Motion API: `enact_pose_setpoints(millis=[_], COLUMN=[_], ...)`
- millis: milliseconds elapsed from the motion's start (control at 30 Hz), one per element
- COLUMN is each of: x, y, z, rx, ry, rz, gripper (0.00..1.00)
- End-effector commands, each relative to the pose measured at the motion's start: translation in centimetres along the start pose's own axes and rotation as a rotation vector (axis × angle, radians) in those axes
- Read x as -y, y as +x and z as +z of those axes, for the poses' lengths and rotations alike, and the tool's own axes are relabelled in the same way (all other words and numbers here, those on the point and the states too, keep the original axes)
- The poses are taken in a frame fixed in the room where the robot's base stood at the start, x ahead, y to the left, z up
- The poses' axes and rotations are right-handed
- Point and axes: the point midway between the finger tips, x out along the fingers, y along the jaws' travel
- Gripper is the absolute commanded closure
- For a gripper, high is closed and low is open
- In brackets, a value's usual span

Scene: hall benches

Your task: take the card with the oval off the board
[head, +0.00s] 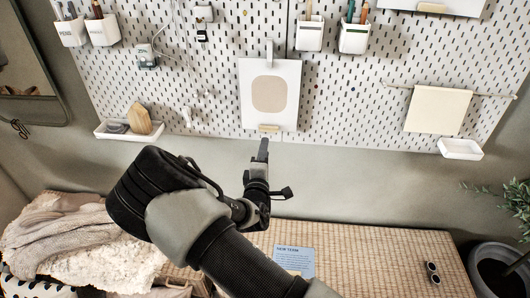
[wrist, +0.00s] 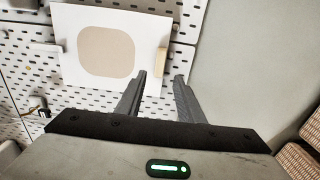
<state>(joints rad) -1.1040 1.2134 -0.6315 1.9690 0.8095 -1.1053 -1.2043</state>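The white card with a beige oval (head: 284,94) hangs on the white pegboard (head: 221,108), with a clip at its top and a small wooden piece at its lower edge. In the wrist view the card (wrist: 149,30) lies just beyond my fingertips, its oval to their left. My gripper (head: 263,150) is below the card's lower edge in the head view. In the wrist view its two fingers (wrist: 160,76) are apart with nothing between them. I cannot tell whether a fingertip touches the card.
White cups (head: 310,37) and a shelf (head: 128,130) are fixed to the board. A cream cloth (head: 438,110) hangs at right. Below stands a woven bench (head: 375,262) with blankets (head: 75,240), a blue card (head: 294,262) and sunglasses (head: 432,272). A potted plant (head: 497,268) stands at right.

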Motion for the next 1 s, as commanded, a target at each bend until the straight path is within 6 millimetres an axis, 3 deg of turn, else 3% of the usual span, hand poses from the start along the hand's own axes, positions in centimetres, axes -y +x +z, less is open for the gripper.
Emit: enact_pose_setpoints(millis=[1000], x=[0.3], y=[9.1], z=[0.1], rx=[0.001], ry=[0.003], rz=[-0.001], gripper=[0.66])
